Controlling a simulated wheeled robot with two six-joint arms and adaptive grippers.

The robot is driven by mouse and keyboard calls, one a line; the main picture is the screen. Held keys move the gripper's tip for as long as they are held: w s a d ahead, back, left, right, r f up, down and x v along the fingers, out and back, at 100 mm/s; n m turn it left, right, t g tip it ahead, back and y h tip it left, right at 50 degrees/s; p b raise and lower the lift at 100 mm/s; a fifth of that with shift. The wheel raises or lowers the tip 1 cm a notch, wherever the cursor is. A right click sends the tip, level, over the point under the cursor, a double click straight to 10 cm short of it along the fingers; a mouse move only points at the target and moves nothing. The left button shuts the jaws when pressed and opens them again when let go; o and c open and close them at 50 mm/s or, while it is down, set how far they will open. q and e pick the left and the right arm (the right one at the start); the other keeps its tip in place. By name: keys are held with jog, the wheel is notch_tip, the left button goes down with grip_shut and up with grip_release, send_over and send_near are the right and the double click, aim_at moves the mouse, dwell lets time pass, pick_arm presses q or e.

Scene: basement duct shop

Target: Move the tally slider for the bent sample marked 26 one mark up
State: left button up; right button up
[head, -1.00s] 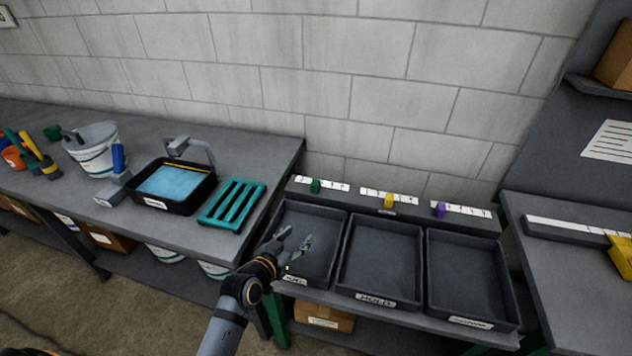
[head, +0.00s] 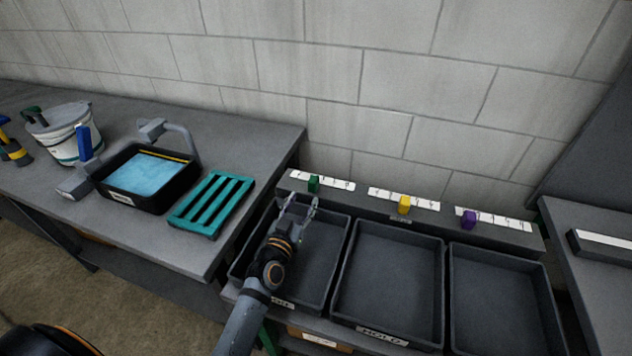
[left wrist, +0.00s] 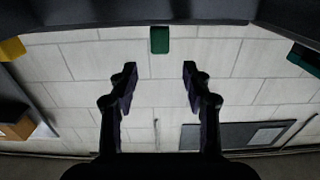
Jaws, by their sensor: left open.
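Three tally sliders sit on white marked scales along a dark rail behind the trays: a green slider (head: 313,184), a yellow slider (head: 404,204) and a purple slider (head: 469,218). My left gripper (head: 299,203) is open and empty, just in front of the green slider and over the left tray. In the left wrist view the green slider (left wrist: 160,40) lies ahead, between the lines of the two open fingers (left wrist: 157,75) and apart from them. The bent sample marked 26 cannot be made out. My right gripper is not in view.
Three dark trays stand before the rail: left (head: 325,270), middle (head: 440,290) and right (head: 545,300). The middle label reads HOLD. A teal rack (head: 211,203), a black basin (head: 150,195) and a white bucket (head: 65,135) stand on the left bench. A block wall rises behind.

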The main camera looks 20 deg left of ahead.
aim_at(311, 183)
pick_arm(q)
jog(key=w, duration=1)
jog(key=shift+d+r, duration=0.2)
jog(key=shift+c, duration=0.4)
grip_shut()
